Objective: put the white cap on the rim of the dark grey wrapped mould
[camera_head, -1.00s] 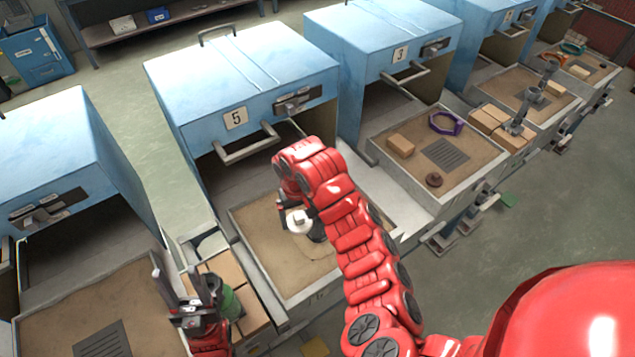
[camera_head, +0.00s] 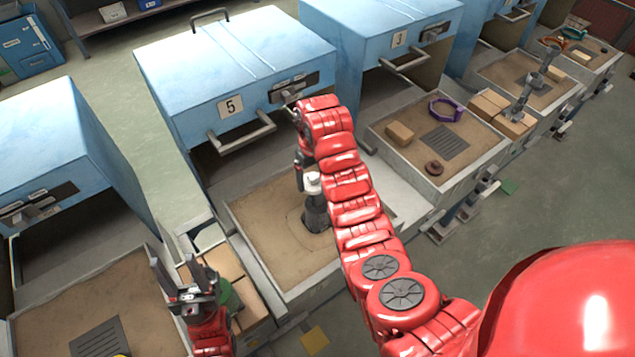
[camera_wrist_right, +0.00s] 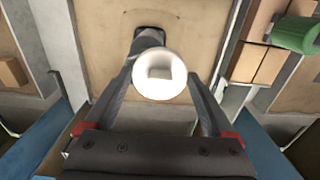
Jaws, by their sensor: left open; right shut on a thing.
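The white cap (camera_head: 313,184) is between the fingers of my right gripper (camera_wrist_right: 160,76), which is shut on it. In the right wrist view the round white cap (camera_wrist_right: 172,60) fills the gap between the fingertips. The dark grey wrapped mould (camera_head: 317,213) stands upright on the sandy tray of station 5. The cap appears at the mould's top; I cannot tell whether it touches the rim. In the right wrist view the mould (camera_wrist_right: 148,42) is partly hidden behind the cap. My left gripper (camera_head: 179,272) is open and empty, at lower left.
The sandy tray (camera_head: 262,215) is clear around the mould. Blue furnace 5 (camera_head: 235,75) with its handle stands behind it. Tan blocks (camera_head: 222,262) and a green object (camera_head: 228,296) sit beside my left gripper. Another tray (camera_head: 480,160) holds a purple ring (camera_head: 445,108).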

